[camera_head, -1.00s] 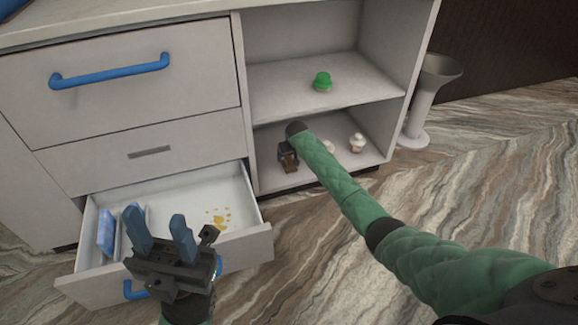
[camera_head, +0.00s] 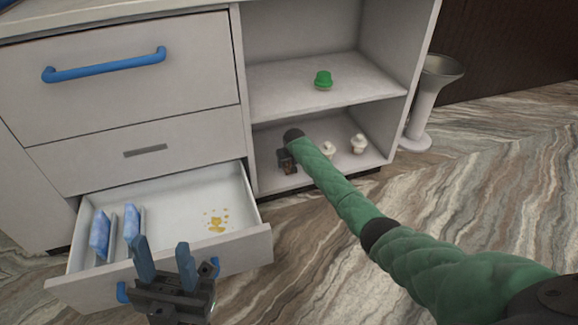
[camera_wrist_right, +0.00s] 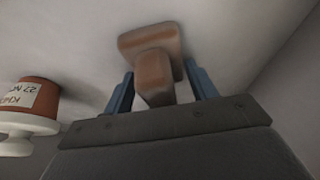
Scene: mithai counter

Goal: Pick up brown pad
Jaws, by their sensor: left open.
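The brown pad (camera_wrist_right: 150,45), a flat brown block with a stubby brown grip, lies on the lower shelf. It shows small and partly hidden in the head view (camera_head: 291,169). My right gripper (camera_wrist_right: 161,92) is open, its blue fingers on either side of the grip with gaps visible. In the head view the right gripper (camera_head: 283,158) is mostly hidden behind its green arm. My left gripper (camera_head: 165,262) is open and empty, in front of the open drawer.
The open drawer (camera_head: 262,240) holds blue-and-white pads (camera_head: 99,234) and a yellow spill (camera_head: 216,223). White-topped items (camera_head: 358,144) stand right of my right arm; a labelled brown one (camera_wrist_right: 35,98) is near that gripper. A green-topped item (camera_head: 323,79) is on the upper shelf.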

